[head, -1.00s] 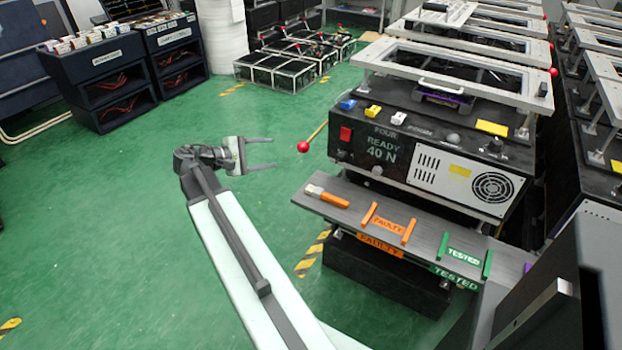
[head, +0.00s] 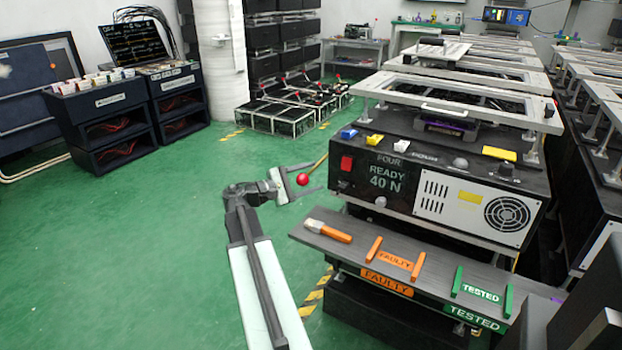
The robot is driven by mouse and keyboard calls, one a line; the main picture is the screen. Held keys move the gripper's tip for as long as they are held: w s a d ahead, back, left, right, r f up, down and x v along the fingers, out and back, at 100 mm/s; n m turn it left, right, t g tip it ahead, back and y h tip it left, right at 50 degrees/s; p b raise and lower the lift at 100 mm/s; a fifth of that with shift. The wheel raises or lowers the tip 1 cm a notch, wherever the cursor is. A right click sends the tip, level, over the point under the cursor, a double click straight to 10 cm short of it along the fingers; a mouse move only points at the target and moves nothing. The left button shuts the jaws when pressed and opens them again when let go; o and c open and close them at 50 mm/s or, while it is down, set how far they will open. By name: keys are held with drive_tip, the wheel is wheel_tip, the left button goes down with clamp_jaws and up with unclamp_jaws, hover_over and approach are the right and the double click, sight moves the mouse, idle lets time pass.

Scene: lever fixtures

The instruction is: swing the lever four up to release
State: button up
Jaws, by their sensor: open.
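The lever of unit four is a thin brass rod (head: 319,163) with a red ball knob (head: 303,179), sticking out from the left side of the black unit (head: 385,178) labelled "FOUR READY 40 N". The rod slopes down to the left, with the ball at its lower end. My gripper (head: 304,180) is open, with its two fingers pointing right. In the picture the red ball lies between the fingers. I cannot tell whether a finger touches it, or whether ball and fingers are at the same depth.
A shelf (head: 435,264) in front of the unit holds an orange-handled brush (head: 328,231), orange "FAULTY" rails (head: 396,260) and green "TESTED" rails (head: 482,292). A metal frame (head: 460,97) stands above the unit. Green floor (head: 130,240) is open to the left.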

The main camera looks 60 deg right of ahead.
drive_tip(key=shift+s+d, duration=0.15)
drive_tip(key=shift+d, duration=0.05)
clamp_jaws()
drive_tip(key=shift+r, duration=0.1)
